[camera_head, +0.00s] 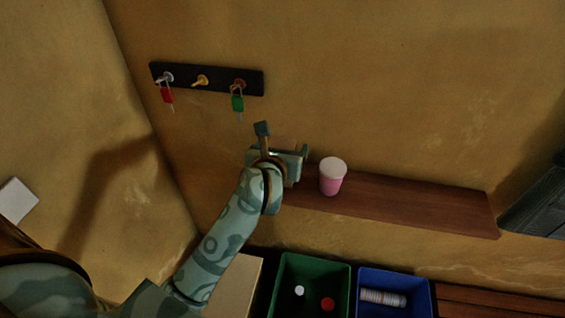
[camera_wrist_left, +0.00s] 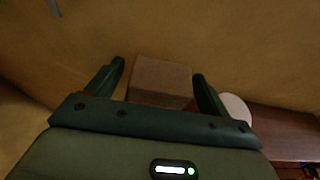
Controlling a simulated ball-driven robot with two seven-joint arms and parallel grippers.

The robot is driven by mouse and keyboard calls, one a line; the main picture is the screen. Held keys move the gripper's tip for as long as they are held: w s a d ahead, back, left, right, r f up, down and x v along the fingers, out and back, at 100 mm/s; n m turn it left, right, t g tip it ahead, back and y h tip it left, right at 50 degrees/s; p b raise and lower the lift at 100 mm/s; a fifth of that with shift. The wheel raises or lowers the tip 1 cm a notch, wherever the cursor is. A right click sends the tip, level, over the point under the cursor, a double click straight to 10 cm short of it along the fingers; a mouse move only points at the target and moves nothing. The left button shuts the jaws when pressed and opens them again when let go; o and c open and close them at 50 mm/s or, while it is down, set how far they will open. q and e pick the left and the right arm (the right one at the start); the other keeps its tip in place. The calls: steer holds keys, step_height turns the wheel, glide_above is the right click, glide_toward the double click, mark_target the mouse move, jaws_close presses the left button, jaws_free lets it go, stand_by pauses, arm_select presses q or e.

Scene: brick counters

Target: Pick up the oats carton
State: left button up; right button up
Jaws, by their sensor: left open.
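A plain brown box (camera_wrist_left: 160,82), which I take for the oats carton, stands between the two fingers of my left gripper in the left wrist view, with room beside it. In the head view only a small tan part of the box (camera_head: 284,144) shows behind the gripper, near the left end of the wooden shelf (camera_head: 420,203). My left gripper (camera_head: 283,141) is open around the box and is not closed on it. Its fingers also show in the left wrist view (camera_wrist_left: 158,73). The lower part of the box is hidden by the gripper body. My right gripper is not in view.
A pink cup with a white lid (camera_head: 332,178) stands on the shelf just right of my left gripper. A key rack (camera_head: 215,80) hangs on the wall above left. A green bin (camera_head: 285,277) and a blue bin (camera_head: 418,292) are below. The shelf's right part is clear.

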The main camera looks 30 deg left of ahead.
arm_select(q)
steer(key=c, duration=1.1)
steer(key=shift+o, duration=0.2)
